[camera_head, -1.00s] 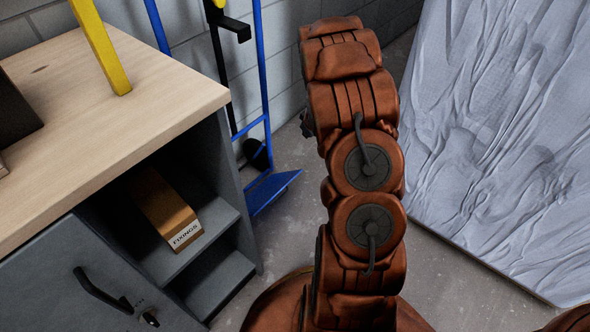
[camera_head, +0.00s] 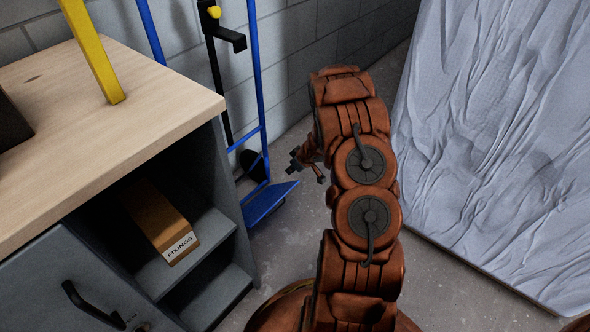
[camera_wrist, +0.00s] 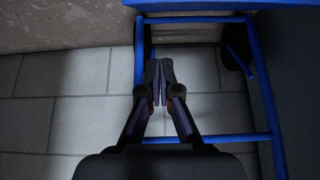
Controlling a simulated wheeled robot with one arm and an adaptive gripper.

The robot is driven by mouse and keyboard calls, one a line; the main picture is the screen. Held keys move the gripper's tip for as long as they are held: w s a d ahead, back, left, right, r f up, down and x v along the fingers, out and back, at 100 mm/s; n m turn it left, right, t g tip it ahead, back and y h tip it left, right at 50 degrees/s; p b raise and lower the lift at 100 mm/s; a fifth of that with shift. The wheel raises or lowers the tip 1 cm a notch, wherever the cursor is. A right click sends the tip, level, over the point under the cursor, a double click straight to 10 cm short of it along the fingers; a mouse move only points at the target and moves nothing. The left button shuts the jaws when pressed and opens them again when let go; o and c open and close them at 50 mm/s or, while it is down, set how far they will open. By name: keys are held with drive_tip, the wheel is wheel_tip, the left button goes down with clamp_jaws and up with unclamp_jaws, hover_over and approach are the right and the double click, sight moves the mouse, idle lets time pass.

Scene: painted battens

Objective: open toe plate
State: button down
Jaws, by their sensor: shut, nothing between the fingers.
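The blue hand truck stands by the block wall, with its frame (camera_head: 257,90) upright. Its blue toe plate (camera_head: 268,203) juts out at the foot of the frame, low near the floor; its exact angle is hard to tell. In the wrist view the blue frame (camera_wrist: 140,55) shows behind the fingers, and a wide blue band, seemingly the toe plate (camera_wrist: 205,4), crosses the top edge. My gripper (camera_head: 308,162) is right of the frame and above the plate, apart from it in the picture. In the wrist view my gripper (camera_wrist: 160,80) is shut and empty.
A workbench (camera_head: 150,115) with a grey cabinet stands on the left, holding a box of fixings (camera_head: 162,230). A yellow batten (camera_head: 92,52) rises from its top. A grey draped sheet (camera_head: 490,150) fills the right. Bare floor (camera_head: 290,225) lies between.

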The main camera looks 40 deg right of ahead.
sight(293, 186)
drive_tip(key=b+x, duration=0.1)
drive_tip(key=x, duration=0.3)
drive_tip(key=shift+f, duration=0.1)
drive_tip(key=shift+s+d+f+b, duration=0.1)
drive_tip(key=shift+s+f+b, duration=0.25)
drive_tip(key=shift+f+b, duration=0.2)
drive_tip(key=shift+s+d+f+b, duration=0.1)
drive_tip(key=shift+s+f+b, duration=0.25)
drive_tip(key=shift+f+b, duration=0.2)
drive_tip(key=shift+s+d+f+b, duration=0.1)
drive_tip(key=shift+s+f+b, duration=0.3)
drive_tip(key=shift+s+b, duration=0.2)
